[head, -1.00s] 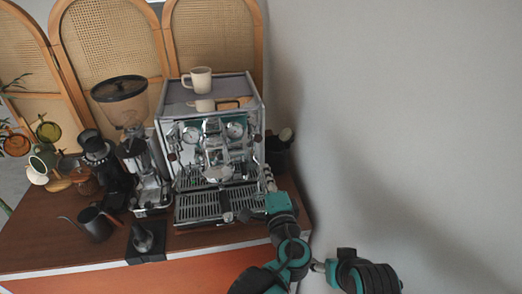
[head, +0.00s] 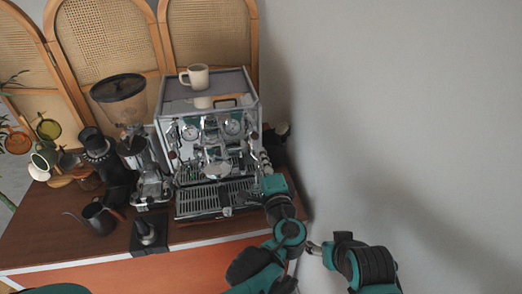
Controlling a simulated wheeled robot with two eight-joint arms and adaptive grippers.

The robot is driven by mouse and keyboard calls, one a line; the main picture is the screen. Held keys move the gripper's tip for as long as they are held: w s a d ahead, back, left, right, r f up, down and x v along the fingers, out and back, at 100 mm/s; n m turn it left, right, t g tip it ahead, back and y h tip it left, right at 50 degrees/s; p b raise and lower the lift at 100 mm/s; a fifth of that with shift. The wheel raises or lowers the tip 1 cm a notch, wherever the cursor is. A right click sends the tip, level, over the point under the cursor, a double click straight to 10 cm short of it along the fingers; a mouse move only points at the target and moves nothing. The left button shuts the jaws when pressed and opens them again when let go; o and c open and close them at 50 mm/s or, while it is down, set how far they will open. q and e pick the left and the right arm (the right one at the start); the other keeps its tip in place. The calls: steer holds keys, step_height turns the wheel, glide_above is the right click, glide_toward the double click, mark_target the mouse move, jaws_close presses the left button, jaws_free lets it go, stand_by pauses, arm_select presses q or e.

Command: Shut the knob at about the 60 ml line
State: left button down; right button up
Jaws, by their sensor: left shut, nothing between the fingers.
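The chrome espresso machine (head: 212,150) stands on the wooden cart top, with two round gauges on its front. I cannot make out a 60 ml line or the liquid level.
A cream mug (head: 196,76) sits on top of the machine. A grinder (head: 147,178), a dark kettle (head: 98,218) and a tamper (head: 147,232) on a dark mat stand to the left. The grey wall bounds the right side.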

mark_target(256, 133)
arm_select(q)
steer(key=w, duration=0.2)
steer(key=w+a+r, duration=0.1)
steer(key=w, duration=0.1)
steer(key=w+r, duration=0.1)
steer(key=w, duration=0.1)
steer(key=shift+w+a+r+p, duration=0.15)
steer(key=shift+w+a+p, duration=0.05)
steer(key=shift+w+p, duration=0.2)
steer(key=shift+w, duration=0.45)
steer(key=shift+a, duration=0.1)
arm_select(e)
step_height(256, 133, up, 2)
steer(key=shift+r, duration=0.1)
arm_select(q)
steer(key=shift+r, duration=0.1)
steer(key=shift+w, duration=0.1)
stand_by(2.4)
